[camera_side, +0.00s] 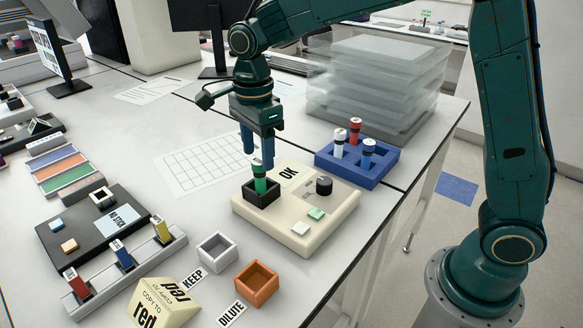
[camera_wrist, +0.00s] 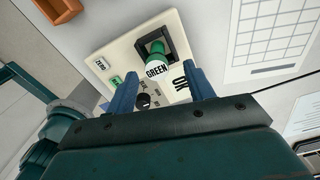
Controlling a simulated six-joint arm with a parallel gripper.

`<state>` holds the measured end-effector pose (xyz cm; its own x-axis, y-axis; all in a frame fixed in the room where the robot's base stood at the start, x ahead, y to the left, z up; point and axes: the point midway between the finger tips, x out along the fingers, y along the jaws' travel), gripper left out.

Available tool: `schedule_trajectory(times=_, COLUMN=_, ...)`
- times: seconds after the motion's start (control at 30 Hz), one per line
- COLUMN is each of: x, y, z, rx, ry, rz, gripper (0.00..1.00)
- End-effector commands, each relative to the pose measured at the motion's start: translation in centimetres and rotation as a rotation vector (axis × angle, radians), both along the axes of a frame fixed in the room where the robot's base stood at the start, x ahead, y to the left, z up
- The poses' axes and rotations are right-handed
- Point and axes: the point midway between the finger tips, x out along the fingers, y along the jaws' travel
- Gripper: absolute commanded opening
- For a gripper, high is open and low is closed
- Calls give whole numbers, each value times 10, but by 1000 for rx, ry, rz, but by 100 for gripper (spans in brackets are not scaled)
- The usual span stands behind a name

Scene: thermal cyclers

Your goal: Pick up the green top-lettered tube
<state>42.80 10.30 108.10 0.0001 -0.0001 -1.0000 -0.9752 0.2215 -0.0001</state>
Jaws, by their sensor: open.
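The green tube (camera_side: 260,180) stands upright in a small black square holder (camera_side: 262,196) on a cream device marked OK. In the wrist view the green tube (camera_wrist: 157,58) shows a white band lettered GREEN, and its holder (camera_wrist: 151,42) is partly hidden behind it. My gripper (camera_side: 257,150) points down over the tube in the side view, its blue fingers around or just above the tube's top. In the wrist view my gripper (camera_wrist: 162,85) is open, with one finger on each side of the tube's lettered end. I cannot tell whether the fingers touch it.
The cream device (camera_side: 335,215) has a black knob and buttons beside the holder. A blue rack (camera_side: 375,178) holds several tubes behind it. A white box (camera_side: 217,252) and an orange box (camera_side: 257,283) stand in front. A grey rack (camera_side: 150,262) with tubes lies left.

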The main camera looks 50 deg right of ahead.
Motion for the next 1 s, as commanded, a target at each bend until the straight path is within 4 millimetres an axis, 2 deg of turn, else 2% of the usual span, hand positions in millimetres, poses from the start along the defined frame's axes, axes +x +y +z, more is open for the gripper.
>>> schedule_trajectory(times=0.33, x=-1, y=0, z=-7, rx=-1, ry=2, rz=0, gripper=53)
schedule_trajectory(times=0.7, x=-4, y=2, z=-46, rx=-1, ry=2, rz=0, gripper=53)
schedule_trajectory(times=1.0, x=-4, y=2, z=-54, rx=0, ry=0, rz=0, gripper=53)
